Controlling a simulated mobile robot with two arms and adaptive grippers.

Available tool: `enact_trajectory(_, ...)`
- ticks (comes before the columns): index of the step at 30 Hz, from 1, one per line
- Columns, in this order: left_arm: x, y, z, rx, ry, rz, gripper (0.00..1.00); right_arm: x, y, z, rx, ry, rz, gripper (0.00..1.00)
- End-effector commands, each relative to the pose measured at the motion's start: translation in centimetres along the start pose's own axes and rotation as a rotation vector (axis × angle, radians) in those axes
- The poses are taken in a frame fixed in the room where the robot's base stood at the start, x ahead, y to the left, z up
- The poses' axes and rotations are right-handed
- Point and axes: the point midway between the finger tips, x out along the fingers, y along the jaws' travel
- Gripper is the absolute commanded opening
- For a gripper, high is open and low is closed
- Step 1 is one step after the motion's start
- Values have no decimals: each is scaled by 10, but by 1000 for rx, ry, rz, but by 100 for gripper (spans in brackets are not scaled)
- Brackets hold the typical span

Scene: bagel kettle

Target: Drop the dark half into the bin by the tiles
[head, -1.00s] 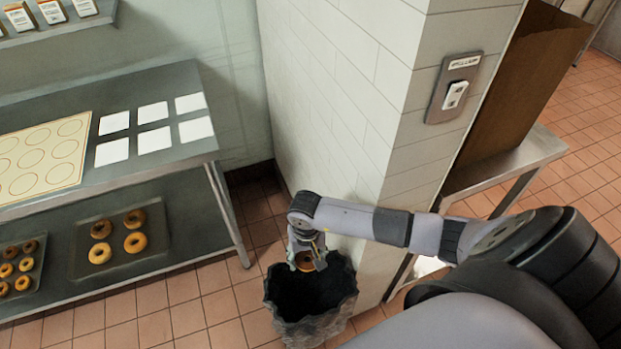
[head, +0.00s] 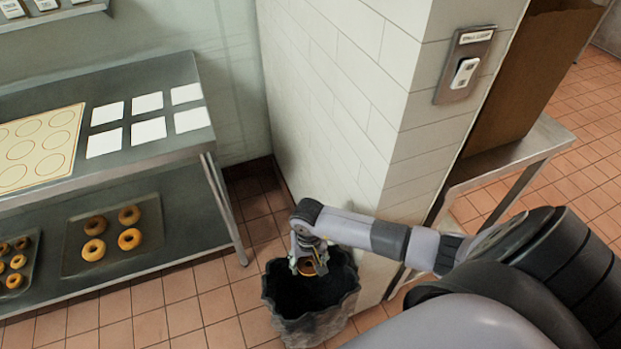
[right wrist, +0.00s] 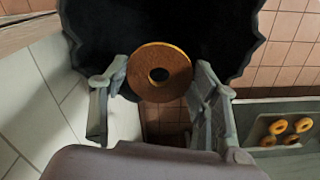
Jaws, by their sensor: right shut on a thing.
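My right gripper (head: 308,262) is shut on the dark bagel half (head: 305,268) above the mouth of the bin. In the right wrist view the dark half (right wrist: 160,72) is a brown ring with a yellowish rim, held between the two fingers (right wrist: 160,90). The bin (head: 312,318) is black inside with a jagged rim and stands on the tiled floor by the white tiled wall (head: 345,110). The bin's dark inside (right wrist: 215,30) lies behind the half in the right wrist view. My left gripper is not in view.
A steel table (head: 160,75) at the left holds a mat with circles (head: 40,150) and several white cards (head: 148,133). Its lower shelf holds trays of bagels (head: 110,235). A wall switch (head: 465,70) and a brown board (head: 520,80) on a steel stand are at the right.

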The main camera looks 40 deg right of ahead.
Motion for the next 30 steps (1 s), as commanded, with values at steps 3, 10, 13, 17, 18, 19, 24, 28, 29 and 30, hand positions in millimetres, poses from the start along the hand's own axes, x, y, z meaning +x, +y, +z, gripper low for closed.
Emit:
enact_trajectory(3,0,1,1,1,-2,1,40,0,0,0,0,0,0,61)
enact_trajectory(10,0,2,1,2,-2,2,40,0,0,0,0,0,0,76)
enact_trajectory(13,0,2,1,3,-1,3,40,0,0,0,0,0,0,79)
enact_trajectory(17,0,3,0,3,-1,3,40,0,0,0,0,0,0,79)
enact_trajectory(18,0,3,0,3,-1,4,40,0,0,0,0,0,0,79)
enact_trajectory(19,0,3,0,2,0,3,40,0,0,0,0,0,0,79)
enact_trajectory(24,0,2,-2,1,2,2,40,-8,0,-1,-1,2,-1,79)
enact_trajectory(28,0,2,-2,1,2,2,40,-30,0,-1,-3,4,0,79)
enact_trajectory(29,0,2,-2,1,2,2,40,-36,0,-2,-3,6,0,79)
enact_trajectory(30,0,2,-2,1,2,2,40,-46,0,-2,-3,6,-2,79)
